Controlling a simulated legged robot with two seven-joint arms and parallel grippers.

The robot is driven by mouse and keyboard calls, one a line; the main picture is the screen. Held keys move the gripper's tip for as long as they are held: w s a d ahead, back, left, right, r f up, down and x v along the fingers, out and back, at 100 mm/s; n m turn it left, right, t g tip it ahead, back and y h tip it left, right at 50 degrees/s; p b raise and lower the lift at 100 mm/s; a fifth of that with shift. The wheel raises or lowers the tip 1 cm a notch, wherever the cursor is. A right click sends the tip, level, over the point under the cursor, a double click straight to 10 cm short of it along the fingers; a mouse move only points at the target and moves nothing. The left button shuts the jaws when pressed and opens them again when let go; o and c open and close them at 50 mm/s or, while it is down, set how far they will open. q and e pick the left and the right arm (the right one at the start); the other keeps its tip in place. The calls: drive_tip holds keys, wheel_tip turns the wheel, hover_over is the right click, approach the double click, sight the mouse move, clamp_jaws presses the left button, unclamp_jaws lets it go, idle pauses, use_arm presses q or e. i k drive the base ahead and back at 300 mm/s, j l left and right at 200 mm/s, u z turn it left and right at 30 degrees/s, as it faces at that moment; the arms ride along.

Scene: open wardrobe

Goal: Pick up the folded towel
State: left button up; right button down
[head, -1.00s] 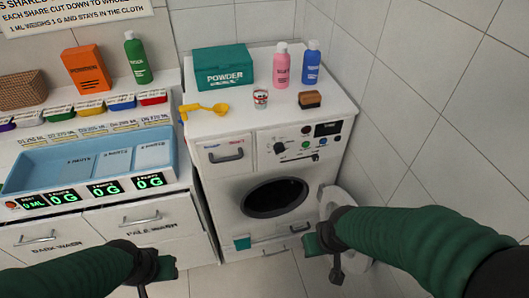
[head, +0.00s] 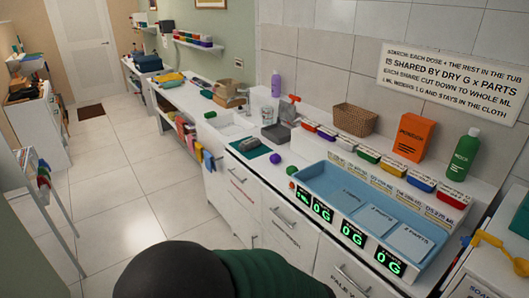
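I cannot tell for sure which thing is the folded towel. A flat yellow item (head: 171,77) that may be folded cloth lies on the far part of the long white counter. A flat dark teal item (head: 250,147) lies on the nearer counter, beside a purple ball-like thing (head: 275,158). Several coloured cloths (head: 187,132) hang at the counter's front side. Neither gripper is in view. Only a black and green part of one of my arms shows at the bottom edge.
A blue tray (head: 335,190) with green "0 G" displays is at the right. Small coloured boxes, a basket (head: 355,119), an orange box (head: 413,137) and a green bottle (head: 463,154) stand behind it. A rack (head: 45,195) stands at left. The tiled floor (head: 130,185) between is clear.

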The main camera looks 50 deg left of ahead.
sight(252, 143)
drive_tip(key=u, duration=1.8)
drive_tip(key=z, duration=0.15)
drive_tip(key=i+j+z, duration=0.8)
drive_tip(key=i+l, duration=0.05)
drive_tip(key=l, duration=0.05)
